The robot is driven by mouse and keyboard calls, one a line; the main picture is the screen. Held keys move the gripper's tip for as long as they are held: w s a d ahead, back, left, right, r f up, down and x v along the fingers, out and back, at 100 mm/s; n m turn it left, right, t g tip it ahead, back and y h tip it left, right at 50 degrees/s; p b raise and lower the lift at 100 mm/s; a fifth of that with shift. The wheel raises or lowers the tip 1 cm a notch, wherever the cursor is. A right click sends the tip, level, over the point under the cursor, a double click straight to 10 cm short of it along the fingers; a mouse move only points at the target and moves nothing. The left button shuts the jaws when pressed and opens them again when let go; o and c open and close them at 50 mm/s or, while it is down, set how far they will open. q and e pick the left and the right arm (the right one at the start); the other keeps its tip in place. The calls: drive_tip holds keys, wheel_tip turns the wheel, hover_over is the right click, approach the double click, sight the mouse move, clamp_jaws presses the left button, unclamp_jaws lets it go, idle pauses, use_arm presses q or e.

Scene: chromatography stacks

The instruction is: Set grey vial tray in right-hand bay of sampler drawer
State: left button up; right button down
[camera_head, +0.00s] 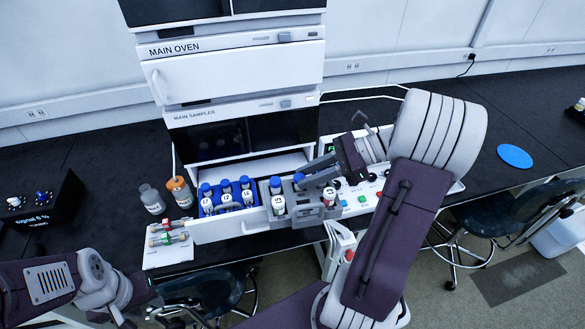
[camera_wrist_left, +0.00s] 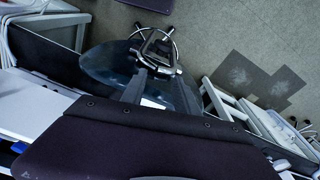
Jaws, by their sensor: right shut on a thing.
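A blue vial tray (camera_head: 228,207) with blue-capped vials sits in the left-hand bay. My left gripper (camera_wrist_left: 158,92) is open and empty, low at the left; its fingers show in the left wrist view above the floor.
Two bottles, one grey (camera_head: 152,200) and one orange-capped (camera_head: 181,192), stand left of the drawer. A button panel (camera_head: 362,197) is right of the drawer. A blue disc (camera_head: 514,156) lies at the right.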

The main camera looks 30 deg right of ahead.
drive_tip(key=w+d+p, duration=0.3)
drive_tip(key=w, duration=1)
wheel_tip(320, 180, down, 10)
drive_tip(key=shift+s+f+p, duration=0.1)
drive_tip(key=shift+p, duration=0.65)
drive_tip(key=shift+f+p, duration=0.3)
drive_tip(key=shift+p, duration=0.05)
drive_tip(key=shift+w+d+f, duration=0.15)
drive_tip(key=shift+w+f, duration=0.05)
drive_tip(key=shift+f, duration=0.2)
drive_tip(key=c, duration=1.2)
unclamp_jaws()
